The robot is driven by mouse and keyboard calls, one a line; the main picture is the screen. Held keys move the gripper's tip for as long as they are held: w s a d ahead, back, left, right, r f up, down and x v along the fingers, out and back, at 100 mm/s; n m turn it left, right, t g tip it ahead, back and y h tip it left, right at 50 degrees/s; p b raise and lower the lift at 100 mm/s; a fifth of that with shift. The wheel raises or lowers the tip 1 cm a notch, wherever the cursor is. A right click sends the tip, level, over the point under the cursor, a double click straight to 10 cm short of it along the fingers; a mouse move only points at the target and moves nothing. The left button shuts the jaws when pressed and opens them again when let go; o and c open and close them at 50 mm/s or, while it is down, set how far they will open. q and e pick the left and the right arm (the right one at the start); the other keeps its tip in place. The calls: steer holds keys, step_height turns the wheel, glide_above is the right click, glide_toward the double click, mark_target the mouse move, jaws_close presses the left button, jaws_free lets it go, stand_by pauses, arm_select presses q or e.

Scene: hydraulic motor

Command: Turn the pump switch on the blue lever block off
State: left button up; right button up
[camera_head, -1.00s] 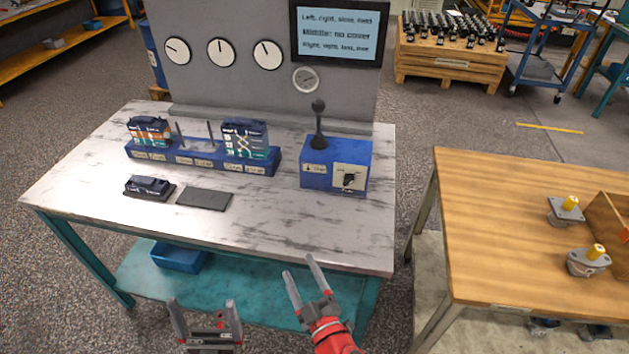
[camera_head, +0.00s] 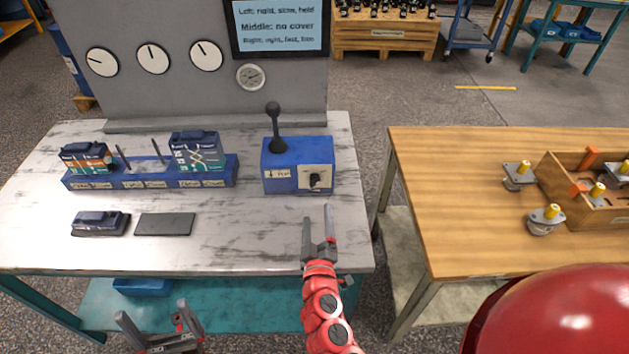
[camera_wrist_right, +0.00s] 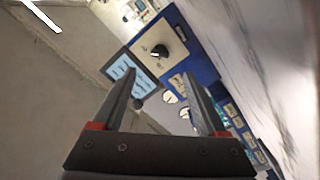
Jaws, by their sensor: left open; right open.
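The blue lever block (camera_head: 283,180) stands at the right end of the white marbled table. A black lever (camera_head: 275,128) with a ball knob rises upright from its top. The black pump switch (camera_head: 315,180) sits on a pale plate on its front right. In the right wrist view, the switch knob (camera_wrist_right: 159,51) shows beyond my fingers. My right gripper (camera_head: 319,222) is open and empty, in front of and below the block, apart from it. My left gripper (camera_head: 154,325) is open and empty at the bottom, in front of the table edge.
A blue base (camera_head: 150,178) with boxed modules and upright rods stands left of the lever block. A dark module (camera_head: 100,223) and a flat grey plate (camera_head: 164,224) lie before it. A panel with gauges (camera_head: 153,59) and a sign (camera_head: 279,27) stands behind. A wooden table (camera_head: 450,215) is at right.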

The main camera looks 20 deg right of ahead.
mark_target(315, 184)
steer(key=p+x, duration=0.2)
steer(key=x, duration=0.8)
steer(key=shift+w+r, duration=0.1)
steer(key=shift+w, duration=0.4)
jaws_close()
